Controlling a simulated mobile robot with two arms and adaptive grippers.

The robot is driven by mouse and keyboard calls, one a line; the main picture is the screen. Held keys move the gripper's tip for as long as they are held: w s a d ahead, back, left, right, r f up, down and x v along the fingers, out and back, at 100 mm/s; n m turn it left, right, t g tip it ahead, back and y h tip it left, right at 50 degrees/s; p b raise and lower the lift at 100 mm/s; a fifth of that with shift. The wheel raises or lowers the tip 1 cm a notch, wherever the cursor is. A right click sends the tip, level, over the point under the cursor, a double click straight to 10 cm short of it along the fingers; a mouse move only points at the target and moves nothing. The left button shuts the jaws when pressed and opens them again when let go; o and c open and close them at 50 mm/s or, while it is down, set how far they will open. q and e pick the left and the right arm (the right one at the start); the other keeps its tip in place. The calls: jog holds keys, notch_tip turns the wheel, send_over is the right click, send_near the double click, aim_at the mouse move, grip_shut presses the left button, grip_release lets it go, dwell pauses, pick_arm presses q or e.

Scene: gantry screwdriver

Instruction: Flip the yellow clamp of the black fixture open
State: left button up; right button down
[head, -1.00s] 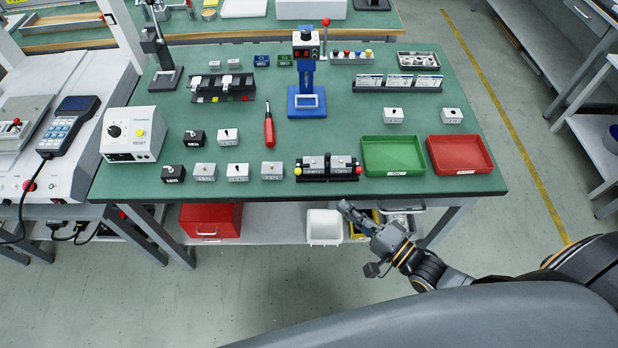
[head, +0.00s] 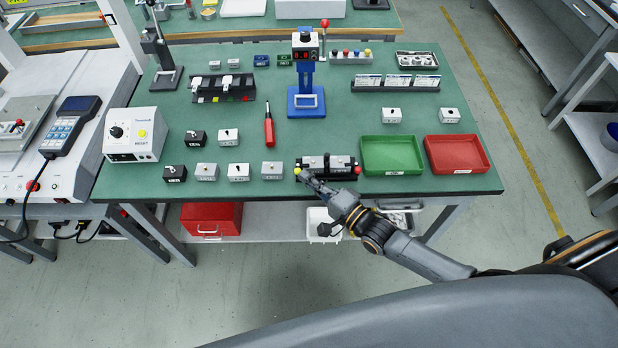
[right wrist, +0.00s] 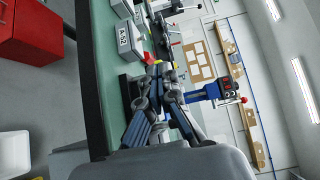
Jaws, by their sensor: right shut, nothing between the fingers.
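The black fixture (head: 340,176) sits at the front edge of the green table, holding grey blocks. A yellow knob, the yellow clamp (head: 298,171), is at its left end, and a red knob is at its right end. My right gripper (head: 306,178) is shut and empty, its tips at the fixture's left end close beside the yellow clamp. Whether they touch, I cannot tell. My left gripper is not in view.
A grey block (head: 272,171) stands just left of the fixture. A green tray (head: 364,168) and a red tray (head: 486,166) lie to the right. A red screwdriver (head: 269,131) lies behind. A white bin (head: 318,217) is below the table.

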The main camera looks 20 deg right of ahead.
jog(key=shift+a+r+m+t+h+p, duration=0.1)
jog(key=shift+a+m+t+h+p, duration=0.25)
jog(key=shift+h, duration=0.25)
jog(key=shift+m+h, duration=0.3)
jog(key=shift+m, duration=0.05)
